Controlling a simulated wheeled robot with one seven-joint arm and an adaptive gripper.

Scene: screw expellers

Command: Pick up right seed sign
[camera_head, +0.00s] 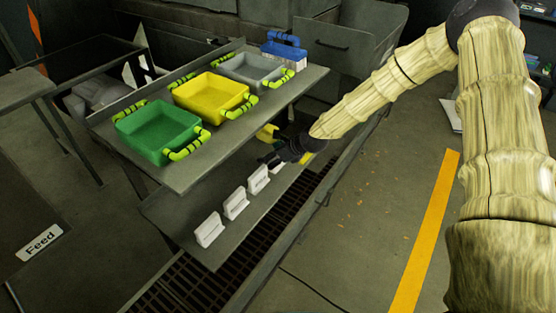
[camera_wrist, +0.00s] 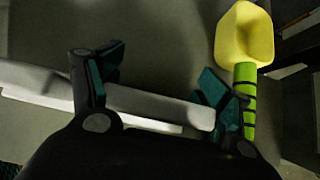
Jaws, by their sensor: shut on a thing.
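White wedge-shaped signs stand in a row on the lower shelf: a near one (camera_head: 209,229), a middle one (camera_head: 235,203) and a farther one (camera_head: 258,179). A further white piece (camera_head: 278,167) shows partly by my gripper (camera_head: 272,158), at the far right end of the row. In the wrist view, my gripper (camera_wrist: 160,85) is shut on a long white sign (camera_wrist: 150,103), which lies across between the dark teal-padded fingers and extends left past the left finger. Any writing on the signs is not readable. I cannot tell whether the held sign touches the shelf.
A yellow scoop (camera_wrist: 243,35) with a green-and-black handle (camera_wrist: 245,95) lies close to the right finger. The upper shelf overhead holds green (camera_head: 158,130), yellow (camera_head: 211,94) and grey (camera_head: 250,68) trays and a blue-handled box (camera_head: 284,50). Open floor lies right of the shelves.

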